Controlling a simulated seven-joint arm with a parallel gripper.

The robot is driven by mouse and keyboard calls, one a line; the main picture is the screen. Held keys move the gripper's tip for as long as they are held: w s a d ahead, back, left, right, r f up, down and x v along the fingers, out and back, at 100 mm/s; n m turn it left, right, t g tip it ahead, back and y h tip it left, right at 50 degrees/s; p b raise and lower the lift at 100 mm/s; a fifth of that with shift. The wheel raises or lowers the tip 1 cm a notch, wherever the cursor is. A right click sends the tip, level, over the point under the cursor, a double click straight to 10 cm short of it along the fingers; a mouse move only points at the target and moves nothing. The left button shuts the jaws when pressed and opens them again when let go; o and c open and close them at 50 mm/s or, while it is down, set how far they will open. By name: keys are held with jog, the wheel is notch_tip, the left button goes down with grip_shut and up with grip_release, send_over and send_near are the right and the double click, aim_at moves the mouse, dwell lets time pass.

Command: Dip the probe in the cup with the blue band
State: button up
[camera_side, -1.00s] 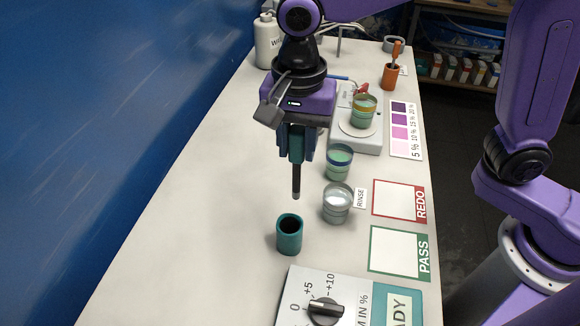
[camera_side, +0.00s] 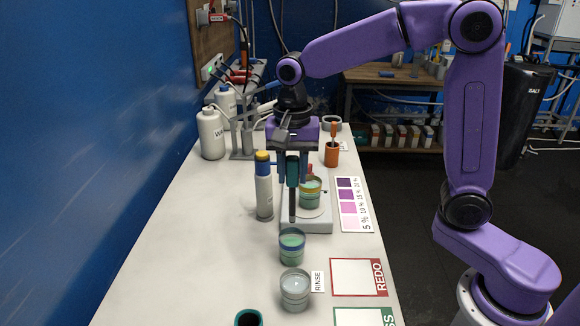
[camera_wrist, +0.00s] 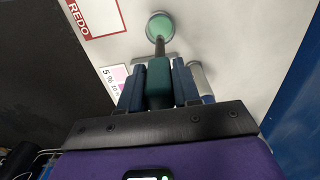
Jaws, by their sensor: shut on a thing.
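My gripper (camera_side: 292,180) is shut on the green handle of the probe (camera_side: 292,205), which hangs upright with its dark tip down. The cup with the blue band (camera_side: 291,248) holds green liquid and stands on the bench. In the side view the tip shows just above the cup's rim, apart from the liquid; whether it is directly over the cup is hard to tell. In the wrist view the probe (camera_wrist: 159,75) points toward a cup of green liquid (camera_wrist: 159,27), whose band is not clear.
A cup with a yellow-orange band (camera_side: 311,197) stands on the scale (camera_side: 318,224) behind. A yellow-capped bottle (camera_side: 264,190) stands left of the probe. The rinse cup (camera_side: 295,290) and green holder (camera_side: 248,319) are in front.

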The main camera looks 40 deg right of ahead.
aim_at(292, 222)
jog(key=shift+f, duration=5.4)
jog(key=shift+r, duration=0.1)
jog(key=shift+r, duration=5.4)
